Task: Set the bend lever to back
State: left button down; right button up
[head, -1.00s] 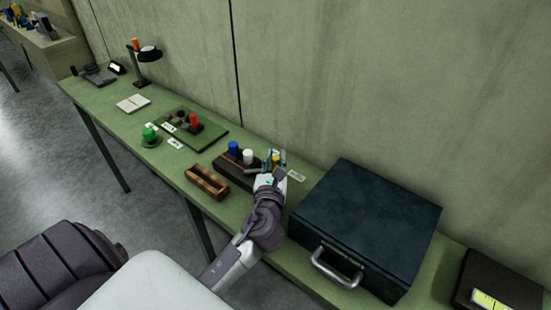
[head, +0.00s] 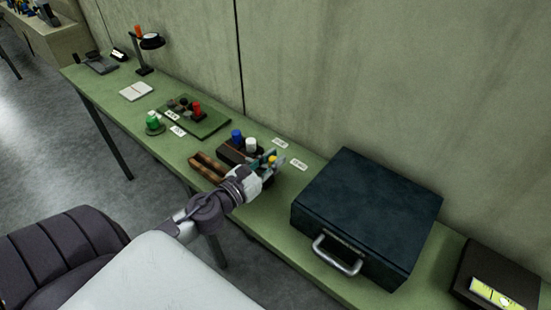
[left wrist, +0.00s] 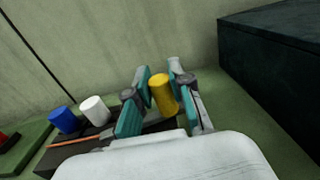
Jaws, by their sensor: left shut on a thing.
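A dark block (head: 232,154) on the green bench carries a blue knob (head: 237,135), a white knob (head: 251,144) and a yellow knob (head: 272,159) in a row. My left gripper (head: 270,164) is shut on the yellow knob at the row's right end. In the left wrist view the yellow knob (left wrist: 163,96) stands between the two fingers, leaning slightly. The blue (left wrist: 64,120) and white (left wrist: 95,110) knobs are free to its left. I cannot read which knob is the bend lever. My right gripper is not in view.
A big dark case (head: 367,213) with a metal handle stands right of the block. A brown wooden tray (head: 208,166) lies in front of it. Small white labels (head: 299,165) lie behind. A green board (head: 208,123) with a red knob (head: 197,108) is to the left.

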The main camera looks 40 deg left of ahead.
pick_arm(q)
jog(key=shift+s+m+h+b, duration=0.45)
jog(key=shift+m+h+b, duration=0.25)
jog(key=shift+h, duration=0.4)
jog(key=c, duration=1)
grip_release()
jog(key=shift+s+a, duration=0.1)
jog(key=shift+s, duration=0.15)
jog(key=v, duration=1.1)
jog(key=shift+s+a+r, duration=0.15)
jog(key=shift+s, duration=0.15)
